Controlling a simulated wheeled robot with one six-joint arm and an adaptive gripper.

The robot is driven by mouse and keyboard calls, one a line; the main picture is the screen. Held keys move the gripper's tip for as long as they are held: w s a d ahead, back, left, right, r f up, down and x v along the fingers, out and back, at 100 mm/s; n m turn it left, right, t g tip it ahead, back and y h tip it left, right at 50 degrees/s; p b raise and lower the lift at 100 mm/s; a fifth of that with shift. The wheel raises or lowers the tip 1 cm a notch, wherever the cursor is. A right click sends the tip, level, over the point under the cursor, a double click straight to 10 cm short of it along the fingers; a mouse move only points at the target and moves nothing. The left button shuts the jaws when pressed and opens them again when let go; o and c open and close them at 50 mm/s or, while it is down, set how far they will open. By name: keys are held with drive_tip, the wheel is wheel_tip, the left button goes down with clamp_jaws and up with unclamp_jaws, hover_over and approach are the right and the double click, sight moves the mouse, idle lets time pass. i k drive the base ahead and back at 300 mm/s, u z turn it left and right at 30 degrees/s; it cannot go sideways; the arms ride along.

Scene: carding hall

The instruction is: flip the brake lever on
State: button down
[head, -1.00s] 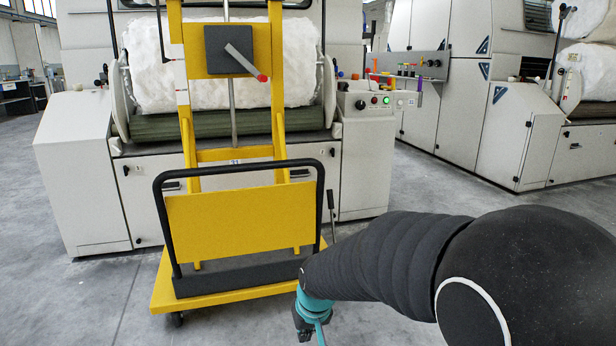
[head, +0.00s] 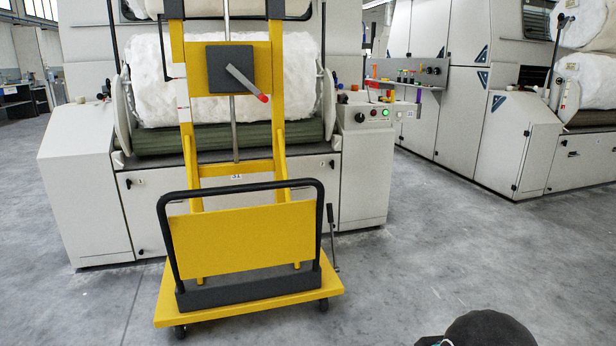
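A yellow trolley (head: 240,244) stands in front of a carding machine. High on its frame is a dark square plate (head: 216,72) with a grey lever (head: 243,80) tipped in red; the lever slopes down to the right. A second, thin lever (head: 333,238) with a black grip stands nearly upright at the trolley's right side, by its base. I cannot tell which of the two is the brake lever. My gripper is not in view; only a dark rounded part of my arm shows at the bottom right.
The carding machine (head: 90,185) with white fibre rolls is close behind the trolley. Its control box (head: 366,116) with lit buttons is to the right. More machines (head: 510,145) line the right side. Grey floor (head: 440,250) is clear right of the trolley.

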sight(329, 206)
drive_tip(key=z, duration=0.15)
drive_tip(key=i, duration=2.05)
drive_tip(key=u, duration=0.7)
